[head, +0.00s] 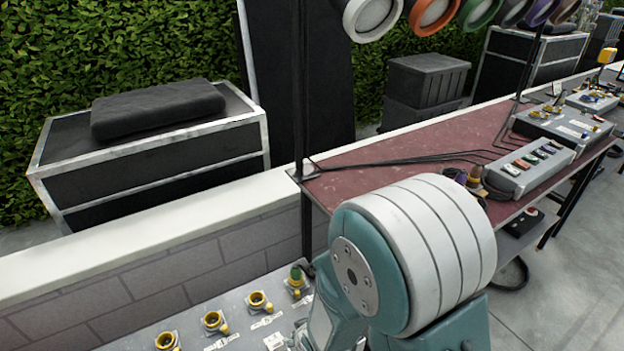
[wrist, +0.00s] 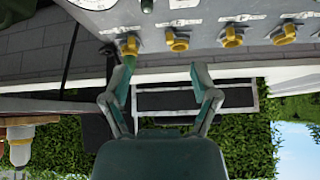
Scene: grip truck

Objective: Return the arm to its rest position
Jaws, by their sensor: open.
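My arm (head: 415,255) fills the lower middle of the head view, a teal and white joint in front of the red-topped table. My gripper is hidden behind it there. In the wrist view my gripper (wrist: 160,92) is open, with its two fingers apart and nothing between them. The picture there is upside down. A grey panel (wrist: 200,22) with a row of yellow sockets lies past the fingertips. A green plug (wrist: 127,62) sits at one yellow socket, close to the left finger; I cannot tell whether they touch.
The panel (head: 235,320) also shows at the bottom of the head view, beside a low wall (head: 160,235). The red table (head: 375,165) carries a grey socket box (head: 530,168) and cables. Round coloured lamps (head: 435,12) hang above. A black case (head: 150,160) stands left.

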